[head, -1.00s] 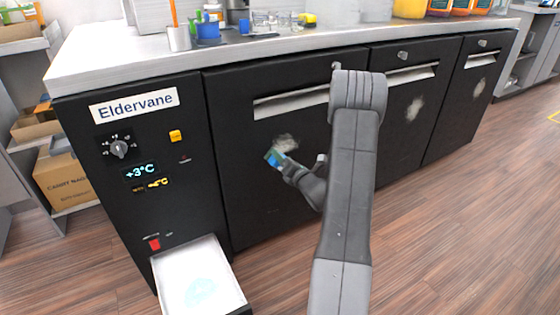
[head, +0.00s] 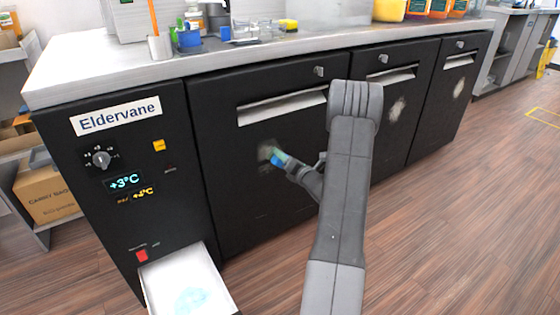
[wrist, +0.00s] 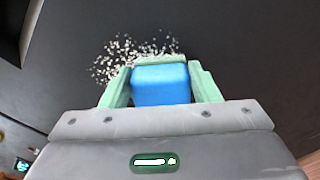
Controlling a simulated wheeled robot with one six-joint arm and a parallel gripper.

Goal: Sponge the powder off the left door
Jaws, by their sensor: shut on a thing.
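The left door (head: 240,205) is a black panel with a long pale handle, just right of the control panel. A pale powder patch (head: 266,150) lies on its upper middle; in the wrist view the powder (wrist: 120,55) shows as white specks left of and above the sponge. My gripper (head: 280,159) is shut on the blue sponge (wrist: 160,84), with a green finger on each side. A pale green layer edges the sponge's far side, against or very close to the door. Whether it touches cannot be told.
Two more black doors to the right carry powder patches (head: 396,110) and (head: 458,88). An open white drawer (head: 165,295) juts out at the lower left. The steel counter (head: 80,65) holds cups and bottles. The floor in front is clear.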

